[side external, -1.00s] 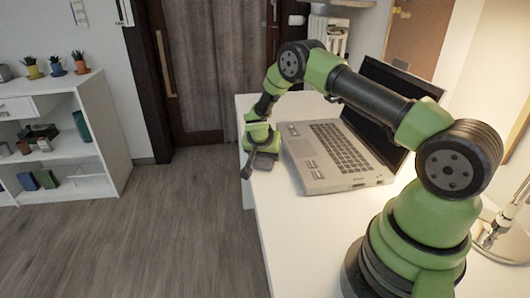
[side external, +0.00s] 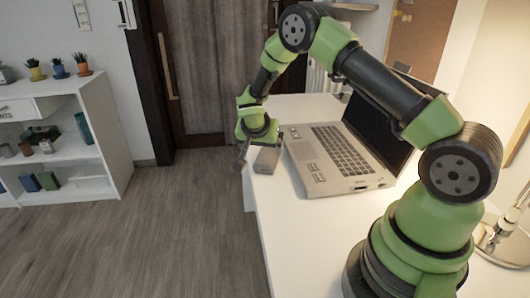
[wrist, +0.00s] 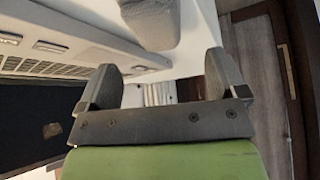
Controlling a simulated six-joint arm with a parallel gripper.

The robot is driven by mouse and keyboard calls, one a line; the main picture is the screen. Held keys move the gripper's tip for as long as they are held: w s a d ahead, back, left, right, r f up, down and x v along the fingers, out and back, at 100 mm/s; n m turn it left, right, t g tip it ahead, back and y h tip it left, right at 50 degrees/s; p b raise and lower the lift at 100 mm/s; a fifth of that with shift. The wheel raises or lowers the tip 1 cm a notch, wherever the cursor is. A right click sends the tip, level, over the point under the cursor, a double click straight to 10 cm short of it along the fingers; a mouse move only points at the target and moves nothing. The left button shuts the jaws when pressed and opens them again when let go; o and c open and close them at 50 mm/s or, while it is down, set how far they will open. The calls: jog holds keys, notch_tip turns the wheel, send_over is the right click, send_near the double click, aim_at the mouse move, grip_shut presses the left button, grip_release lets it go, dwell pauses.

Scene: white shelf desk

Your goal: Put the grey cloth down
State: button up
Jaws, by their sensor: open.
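The grey cloth (side external: 266,160) is a small folded block. It lies on the white desk (side external: 262,205) near its left edge, just left of the laptop. In the wrist view the cloth (wrist: 152,22) shows at the top, beyond my fingertips. My gripper (side external: 250,145) is open and just above and behind the cloth in the side view. In the wrist view my gripper (wrist: 163,78) has its two fingers spread with nothing between them, and the cloth looks apart from them.
An open laptop (side external: 330,160) stands close to the right of the cloth. A lamp base (side external: 500,240) is at the right. The front of the desk is bare. A white shelf (side external: 80,135) with pots and small things stands across the floor.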

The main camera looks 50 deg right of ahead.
jog(key=shift+v, duration=1.1)
jog(key=s+a+r+n+y, duration=0.1)
jog(key=s+a+r, duration=0.1)
jog(key=r, duration=0.3)
jog(key=s+a+r+n+t, duration=0.1)
jog(key=s+a+r, duration=0.15)
jog(key=r, duration=0.35)
jog(key=s+a+r+n+y, duration=0.1)
jog(key=s+r, duration=0.2)
jog(key=r, duration=0.2)
jog(key=s+a+r+n+t+y, duration=0.1)
jog(key=s+a+r+n+y, duration=0.2)
jog(key=s+a, duration=0.2)
jog(key=s+a+r+n+t+y, duration=0.2)
jog(key=s+a, duration=0.4)
jog(key=s, duration=0.5)
jog(key=shift+s+r+n+t+y, duration=0.3)
jog(key=shift+s+r+n+y, duration=0.15)
jog(key=shift+r+n, duration=0.35)
jog(key=shift+o, duration=0.4)
jog(key=shift+w, duration=0.15)
